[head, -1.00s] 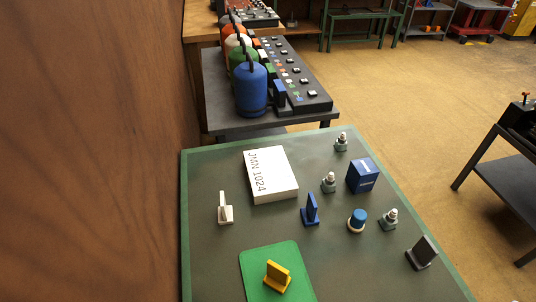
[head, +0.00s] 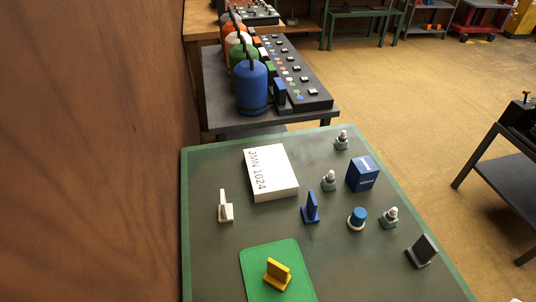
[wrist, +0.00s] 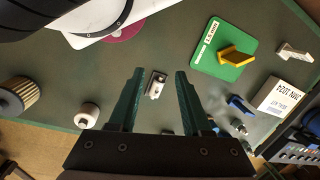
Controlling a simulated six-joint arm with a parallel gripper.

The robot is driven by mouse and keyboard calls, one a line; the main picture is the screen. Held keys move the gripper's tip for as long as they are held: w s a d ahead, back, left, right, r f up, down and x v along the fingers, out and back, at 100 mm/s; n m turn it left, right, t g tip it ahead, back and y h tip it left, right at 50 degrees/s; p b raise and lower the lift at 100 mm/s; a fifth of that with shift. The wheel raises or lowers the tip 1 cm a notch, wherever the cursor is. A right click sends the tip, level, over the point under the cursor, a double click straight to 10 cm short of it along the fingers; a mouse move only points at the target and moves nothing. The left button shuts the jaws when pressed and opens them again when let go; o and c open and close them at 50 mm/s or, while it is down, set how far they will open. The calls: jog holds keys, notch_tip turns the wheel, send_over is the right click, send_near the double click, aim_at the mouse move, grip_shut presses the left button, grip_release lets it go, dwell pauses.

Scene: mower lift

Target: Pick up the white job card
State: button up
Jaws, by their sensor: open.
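The white job card (head: 223,207) stands upright in a small base on the left part of the dark green table in the head view. In the wrist view it shows at the upper right (wrist: 295,52), well away from my fingers. My gripper (wrist: 159,74) is open, with its two dark fingers apart over the table. A small metallic piece (wrist: 156,85) appears between the fingers in the picture; it does not look gripped. My gripper is not seen in the head view.
A yellow card (head: 277,274) stands on a green mat (head: 252,262). A white box marked JMN 1024 (head: 271,173), a blue card (head: 310,209), a blue box (head: 362,175) and a dark card (head: 422,251) share the table. A filter (wrist: 18,96) lies at left.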

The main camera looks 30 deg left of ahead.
jog(key=w+a+f+n+t, duration=0.1)
jog(key=w+a+f+n, duration=0.1)
jog(key=w+a, duration=0.25)
jog(key=n+t+y, duration=0.7)
jog(key=n+t, duration=0.2)
jog(key=n, duration=0.3)
send_near(223, 204)
jog(key=x, duration=1.3)
grip_shut()
